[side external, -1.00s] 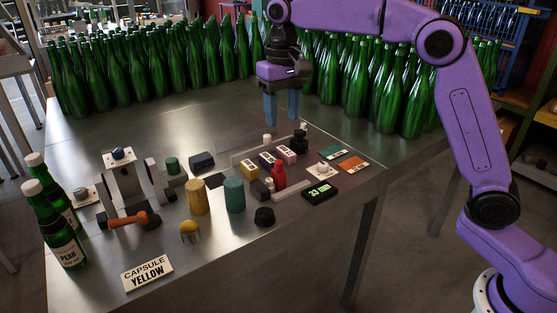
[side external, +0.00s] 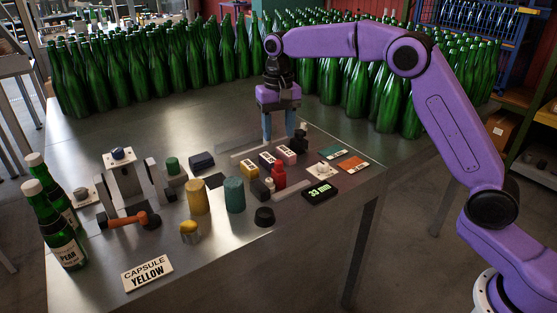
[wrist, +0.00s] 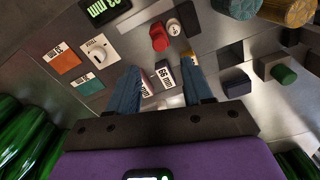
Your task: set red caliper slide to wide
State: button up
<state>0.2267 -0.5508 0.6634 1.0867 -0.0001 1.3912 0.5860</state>
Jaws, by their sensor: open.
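The red caliper slide (side external: 279,176) stands upright near the front right of the table, beside a small white-topped post (side external: 269,186). In the wrist view the red slide (wrist: 158,38) is beyond my fingertips, near the top centre. A black display (side external: 320,193) to its right reads 33 mm. My gripper (side external: 278,134) is open, pointing down behind the labelled blocks. In the wrist view my gripper (wrist: 160,72) has its blue fingers spread, with labelled blocks showing between them and nothing clearly held. The red slide is apart from both fingers.
A yellow block (side external: 249,169) and pink blocks (side external: 286,154) lie between my gripper and the slide. A dial plate (side external: 323,171), orange card (side external: 354,165) and teal card (side external: 332,153) lie right. Yellow (side external: 197,197) and teal (side external: 234,195) cylinders stand left. Green bottles (side external: 180,65) crowd the back.

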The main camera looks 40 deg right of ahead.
aim_at(279, 161)
notch_tip(279, 161, down, 9)
jog(key=shift+f, duration=0.2)
dwell(0.3)
